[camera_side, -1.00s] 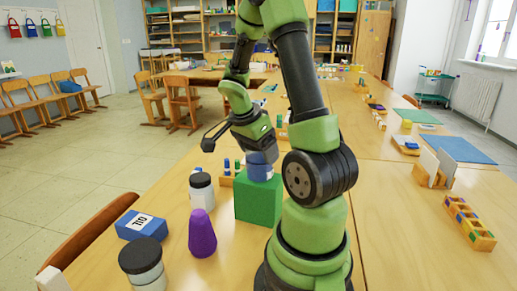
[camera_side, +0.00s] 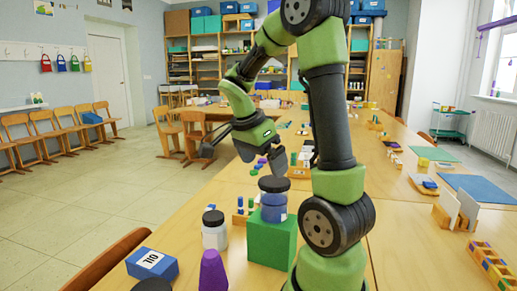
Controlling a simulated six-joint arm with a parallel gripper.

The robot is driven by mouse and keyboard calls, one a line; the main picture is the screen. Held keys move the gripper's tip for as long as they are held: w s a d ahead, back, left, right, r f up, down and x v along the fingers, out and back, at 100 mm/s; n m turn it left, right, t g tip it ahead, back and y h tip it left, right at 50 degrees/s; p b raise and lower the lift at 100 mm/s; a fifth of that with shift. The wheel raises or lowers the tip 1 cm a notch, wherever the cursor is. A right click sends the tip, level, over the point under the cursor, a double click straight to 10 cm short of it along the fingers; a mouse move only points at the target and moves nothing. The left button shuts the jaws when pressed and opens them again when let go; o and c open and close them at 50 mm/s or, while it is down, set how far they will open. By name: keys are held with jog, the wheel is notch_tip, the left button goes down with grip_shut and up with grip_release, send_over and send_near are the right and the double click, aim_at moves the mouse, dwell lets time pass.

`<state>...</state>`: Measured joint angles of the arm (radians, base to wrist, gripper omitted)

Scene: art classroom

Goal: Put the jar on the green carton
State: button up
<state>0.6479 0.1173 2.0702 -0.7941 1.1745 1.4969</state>
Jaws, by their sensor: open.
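A blue jar (camera_side: 273,205) with a dark lid and a pale label stands upright on top of the green carton (camera_side: 271,244). The carton sits on the wooden table, beside my arm's base. My gripper (camera_side: 243,160) is above and a little left of the jar, open and empty, with a gap between it and the lid. Nothing hides the jar.
A white jar with a dark lid (camera_side: 215,233), a purple cone (camera_side: 213,272) and a blue box (camera_side: 152,264) stand left of the carton. A dark lid (camera_side: 153,285) shows at the bottom edge.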

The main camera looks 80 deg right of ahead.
jog(key=a+r+n+t+y, duration=0.3)
jog(key=a+n+t, duration=0.2)
jog(key=a+n, duration=0.5)
jog(key=a+r+n+t+y, duration=0.2)
jog(key=a+n+t, duration=0.3)
jog(key=a+n, duration=0.6)
jog(key=shift+s+a+r+y, duration=0.25)
jog(key=shift+a+r+y, duration=0.15)
jog(key=shift+a, duration=0.15)
